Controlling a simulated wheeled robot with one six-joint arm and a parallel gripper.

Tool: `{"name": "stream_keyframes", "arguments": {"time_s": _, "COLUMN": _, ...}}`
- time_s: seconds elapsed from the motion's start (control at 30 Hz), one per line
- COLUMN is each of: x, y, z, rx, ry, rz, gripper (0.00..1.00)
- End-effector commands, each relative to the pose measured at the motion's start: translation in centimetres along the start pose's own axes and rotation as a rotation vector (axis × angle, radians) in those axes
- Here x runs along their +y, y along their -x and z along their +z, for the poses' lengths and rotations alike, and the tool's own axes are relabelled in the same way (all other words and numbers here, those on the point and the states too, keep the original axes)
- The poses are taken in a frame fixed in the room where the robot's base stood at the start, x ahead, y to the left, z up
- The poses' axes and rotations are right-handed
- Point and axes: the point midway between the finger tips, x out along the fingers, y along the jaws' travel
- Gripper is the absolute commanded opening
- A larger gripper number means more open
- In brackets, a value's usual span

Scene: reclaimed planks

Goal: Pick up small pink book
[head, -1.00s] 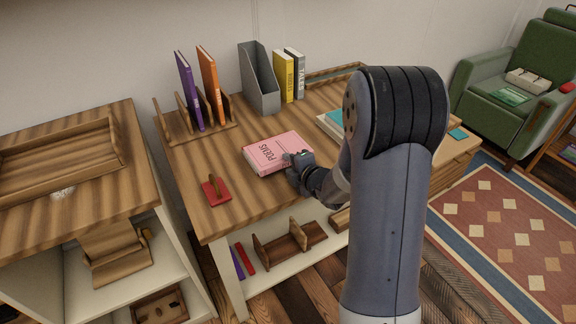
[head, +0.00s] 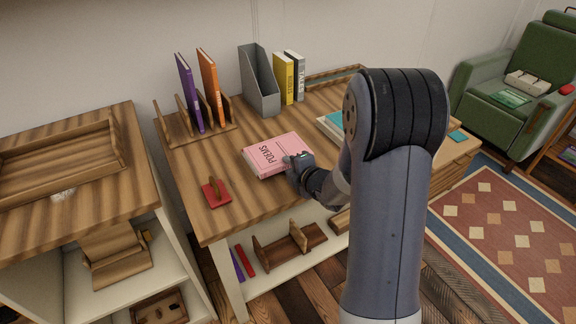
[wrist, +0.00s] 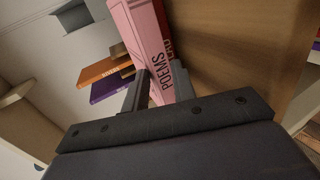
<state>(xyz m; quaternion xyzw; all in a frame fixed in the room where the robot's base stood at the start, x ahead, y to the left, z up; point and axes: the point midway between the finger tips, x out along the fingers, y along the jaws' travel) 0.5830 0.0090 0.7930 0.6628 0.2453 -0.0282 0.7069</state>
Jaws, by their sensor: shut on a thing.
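The small pink book (head: 276,155), marked POEMS, lies flat at the front middle of the wooden desk top in the head view. My gripper (head: 297,163) is at its front right corner. In the wrist view the pink book (wrist: 146,38) stands between the two fingers of my gripper (wrist: 157,90), with its POEMS spine towards the right finger. The gripper is shut on the book. In the head view I cannot tell whether the book touches the desk or is slightly raised. Part of its right end is hidden by the gripper.
A wooden rack (head: 172,124) with purple and orange books, a grey file holder (head: 260,85), and yellow and grey books stand behind. A teal-covered book (head: 331,122) lies to the right, partly hidden by my arm.

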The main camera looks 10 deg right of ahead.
Motion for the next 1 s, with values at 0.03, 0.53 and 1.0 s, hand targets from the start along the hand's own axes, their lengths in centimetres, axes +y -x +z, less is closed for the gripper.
{"name": "stream_keyframes", "arguments": {"time_s": 0.03, "x": -0.6, "y": 0.0, "z": 0.0, "rx": -0.001, "ry": -0.002, "rz": -0.014, "gripper": 0.00}}
{"name": "stream_keyframes", "arguments": {"time_s": 0.53, "x": 1.9, "y": 1.0, "z": 0.0, "rx": -0.001, "ry": -0.002, "rz": -0.010, "gripper": 0.00}}
{"name": "stream_keyframes", "arguments": {"time_s": 1.0, "x": 2.0, "y": 5.3, "z": 0.1, "rx": -0.004, "ry": -0.002, "rz": -0.006, "gripper": 0.00}}
